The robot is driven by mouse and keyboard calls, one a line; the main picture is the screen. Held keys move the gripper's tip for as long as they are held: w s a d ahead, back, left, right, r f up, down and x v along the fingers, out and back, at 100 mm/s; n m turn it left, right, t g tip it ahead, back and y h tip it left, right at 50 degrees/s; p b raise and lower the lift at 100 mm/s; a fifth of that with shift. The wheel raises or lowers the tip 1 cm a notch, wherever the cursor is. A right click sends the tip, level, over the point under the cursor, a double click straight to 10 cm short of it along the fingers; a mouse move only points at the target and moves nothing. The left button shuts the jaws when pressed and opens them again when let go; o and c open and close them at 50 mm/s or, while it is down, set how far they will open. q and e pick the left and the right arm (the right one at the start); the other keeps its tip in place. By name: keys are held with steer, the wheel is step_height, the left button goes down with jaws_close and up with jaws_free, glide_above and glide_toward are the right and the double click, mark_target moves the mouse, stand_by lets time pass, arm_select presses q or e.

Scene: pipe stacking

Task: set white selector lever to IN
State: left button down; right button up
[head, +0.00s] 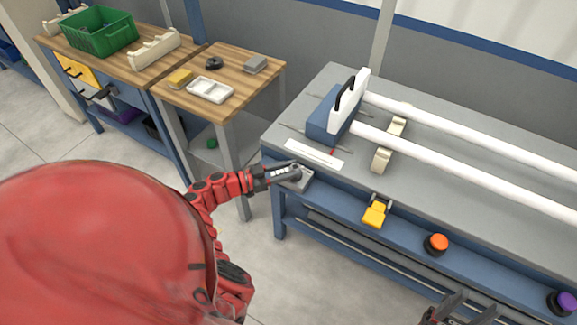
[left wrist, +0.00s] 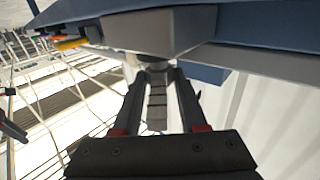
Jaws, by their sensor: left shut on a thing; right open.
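The grey selector box (head: 303,184) is mounted at the left front corner of the workbench. In the left wrist view its grey housing (left wrist: 160,30) fills the top middle. My left gripper (head: 292,172) reaches it from the left and is shut on the selector lever at the box. In the left wrist view my left gripper's fingers (left wrist: 152,72) converge just below the housing. The lever is mostly hidden between the fingers, and its setting cannot be read. My right gripper (head: 458,308) is open and empty at the bottom edge of the head view.
The workbench (head: 450,170) carries a blue machine (head: 327,118) with a white plate and two white pipes (head: 480,176). A yellow pedal-like part (head: 375,214), an orange button (head: 436,243) and a purple button (head: 562,301) line its front. A wooden table (head: 240,90) stands left.

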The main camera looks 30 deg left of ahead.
arm_select(q)
steer(key=c, duration=0.8)
jaws_free()
steer(key=shift+b+v, duration=3)
steer(key=shift+v, duration=5.7)
steer(key=shift+d, duration=0.1)
